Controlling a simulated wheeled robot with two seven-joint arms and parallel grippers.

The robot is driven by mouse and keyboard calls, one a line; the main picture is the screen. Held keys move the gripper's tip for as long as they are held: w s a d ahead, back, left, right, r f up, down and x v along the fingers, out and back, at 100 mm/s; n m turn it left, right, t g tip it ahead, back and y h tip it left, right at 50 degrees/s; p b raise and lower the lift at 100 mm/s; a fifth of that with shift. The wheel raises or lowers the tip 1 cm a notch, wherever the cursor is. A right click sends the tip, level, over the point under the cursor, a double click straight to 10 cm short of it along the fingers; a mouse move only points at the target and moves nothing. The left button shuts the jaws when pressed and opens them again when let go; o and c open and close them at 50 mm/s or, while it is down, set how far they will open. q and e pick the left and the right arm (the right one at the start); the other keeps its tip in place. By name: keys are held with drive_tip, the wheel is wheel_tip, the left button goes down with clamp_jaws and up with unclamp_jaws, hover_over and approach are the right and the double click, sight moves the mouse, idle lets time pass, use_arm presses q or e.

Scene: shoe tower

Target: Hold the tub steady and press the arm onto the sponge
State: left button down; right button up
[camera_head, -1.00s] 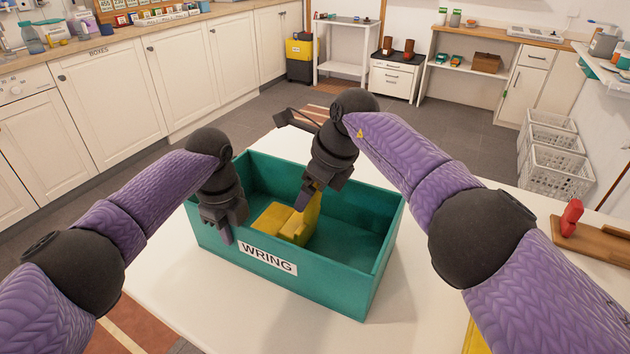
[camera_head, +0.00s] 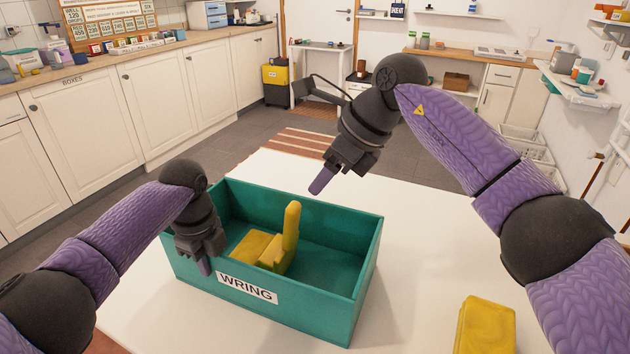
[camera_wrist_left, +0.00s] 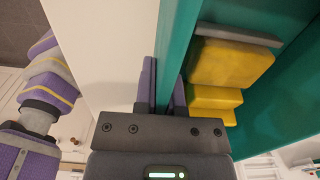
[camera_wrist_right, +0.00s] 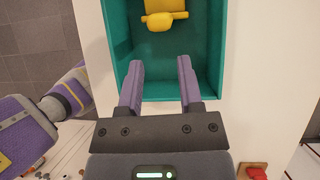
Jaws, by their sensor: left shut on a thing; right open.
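The teal tub (camera_head: 320,312), labelled WRING, stands upright on the white table. Inside are a low yellow block (camera_head: 250,246) and an upright yellow arm (camera_head: 291,228) beside it; I cannot tell which part is the sponge. The yellow parts also show in the left wrist view (camera_wrist_left: 225,68). My left gripper (camera_head: 205,266) is shut on the tub's front wall, with a finger on each side in the left wrist view (camera_wrist_left: 163,85). My right gripper (camera_head: 322,181) is open and empty above the tub's far right side, apart from the arm. It also shows in the right wrist view (camera_wrist_right: 160,64).
Another yellow block (camera_head: 485,328) lies on the white table (camera_head: 420,255) at the front right. The tabletop right of the tub is otherwise largely clear. A red object (camera_wrist_right: 254,172) shows at the right wrist view's bottom edge.

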sight(294, 206)
drive_tip(key=d+y, duration=0.1)
drive_tip(key=d, duration=0.1)
drive_tip(key=s+d+f+t+y, duration=0.1)
drive_tip(key=d, duration=0.1)
drive_tip(key=s+d+f, duration=0.1)
drive_tip(key=d, duration=0.1)
drive_tip(key=shift+s+d+f+y, duration=0.1)
drive_tip(key=shift+s+y, duration=0.1)
drive_tip(key=shift+y, duration=0.2)
drive_tip(key=c, duration=0.5)
drive_tip(key=s+d, duration=0.1)
drive_tip(key=s+d+t, duration=0.1)
drive_tip(key=d, duration=0.1)
drive_tip(key=shift+s+r+t+y, duration=0.2)
drive_tip(key=shift+s+t+y, duration=0.1)
drive_tip(key=shift+s+y, duration=0.1)
clamp_jaws()
drive_tip(key=x, duration=0.4)
drive_tip(key=a+r+x, duration=0.1)
drive_tip(key=x, duration=0.6)
drive_tip(key=shift+w+a+r, duration=0.2)
drive_tip(key=shift+w+a, duration=0.15)
drive_tip(key=shift+a, duration=0.05)
drive_tip(key=shift+w+a, duration=0.25)
drive_tip(key=shift+a, duration=0.25)
drive_tip(key=shift+r, duration=0.1)
